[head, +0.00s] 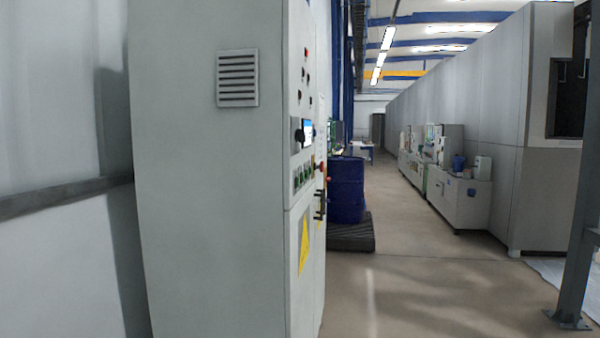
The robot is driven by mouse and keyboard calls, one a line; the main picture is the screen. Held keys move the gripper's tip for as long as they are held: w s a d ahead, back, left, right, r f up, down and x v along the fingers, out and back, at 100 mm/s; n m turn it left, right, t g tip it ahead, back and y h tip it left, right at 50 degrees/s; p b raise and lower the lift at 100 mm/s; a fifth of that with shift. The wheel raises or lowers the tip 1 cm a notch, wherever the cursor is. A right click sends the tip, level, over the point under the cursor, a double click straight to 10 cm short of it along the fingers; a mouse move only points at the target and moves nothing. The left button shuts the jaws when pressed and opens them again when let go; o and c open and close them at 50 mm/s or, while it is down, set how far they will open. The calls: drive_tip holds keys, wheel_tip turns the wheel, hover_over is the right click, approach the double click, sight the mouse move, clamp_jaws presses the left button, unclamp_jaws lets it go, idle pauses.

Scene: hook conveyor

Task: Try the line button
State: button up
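A tall light grey control cabinet (215,190) stands close in front, left of the middle. Its control face (303,170) is turned to the right and shows at a steep angle. On that face are small red and dark buttons or lamps (304,75) at the top, a small lit screen (307,133), a row of green buttons (303,175) below it, and a red knob (321,167) near the far edge. I cannot tell which is the line button. My gripper is not in view.
A blue drum (346,190) stands on a dark pallet (352,236) behind the cabinet. Low grey units (458,201) line the right wall. A dark steel post (585,220) stands at the right edge. The floor (430,285) between them is clear.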

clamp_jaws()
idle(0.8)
